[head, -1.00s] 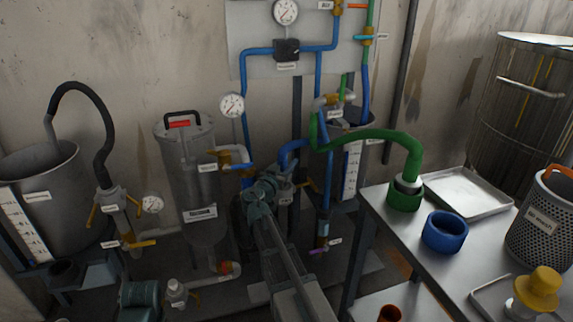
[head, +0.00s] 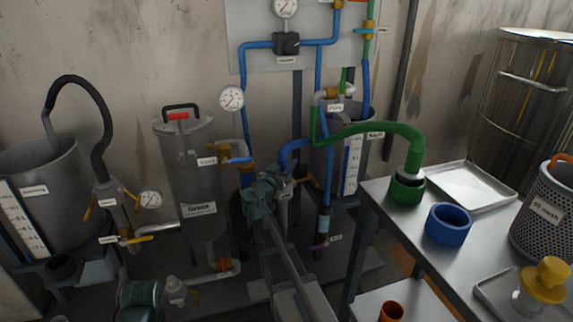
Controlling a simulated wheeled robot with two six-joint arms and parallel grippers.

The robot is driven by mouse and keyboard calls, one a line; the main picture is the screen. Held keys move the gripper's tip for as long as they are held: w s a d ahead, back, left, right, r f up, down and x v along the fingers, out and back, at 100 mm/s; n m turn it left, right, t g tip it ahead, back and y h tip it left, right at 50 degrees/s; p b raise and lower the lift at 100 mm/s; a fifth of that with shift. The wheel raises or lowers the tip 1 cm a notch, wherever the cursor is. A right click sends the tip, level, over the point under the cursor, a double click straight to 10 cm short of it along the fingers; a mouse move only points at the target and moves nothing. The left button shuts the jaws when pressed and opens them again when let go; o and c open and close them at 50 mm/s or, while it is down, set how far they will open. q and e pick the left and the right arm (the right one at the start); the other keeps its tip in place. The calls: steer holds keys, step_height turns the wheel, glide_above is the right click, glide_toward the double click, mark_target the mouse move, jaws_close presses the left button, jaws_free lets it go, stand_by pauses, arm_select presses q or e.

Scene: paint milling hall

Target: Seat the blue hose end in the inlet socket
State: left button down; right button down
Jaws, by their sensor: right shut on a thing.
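My right gripper (head: 262,192) is in the middle of the head view, in front of the pipework between the lidded vessel and the vessel behind the green hose. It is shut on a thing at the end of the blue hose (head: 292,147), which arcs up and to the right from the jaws. The jaws hide the hose end itself. I cannot make out the inlet socket; it may be hidden behind the gripper. My left gripper is not in view.
A green hose (head: 375,130) ends in a green holder (head: 407,189) on the metal table (head: 402,222). Beside it stand an empty blue holder (head: 448,224), a tray (head: 468,188) and a mesh basket (head: 545,222). A lidded vessel (head: 190,165) is close left of the gripper.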

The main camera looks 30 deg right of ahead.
steer(key=shift+f+b, duration=0.3)
steer(key=shift+f, duration=0.1)
steer(key=shift+c, duration=1.9)
jaws_free()
steer(key=v, duration=1.3)
steer(key=shift+s+a, duration=0.25)
steer(key=shift+a, duration=0.1)
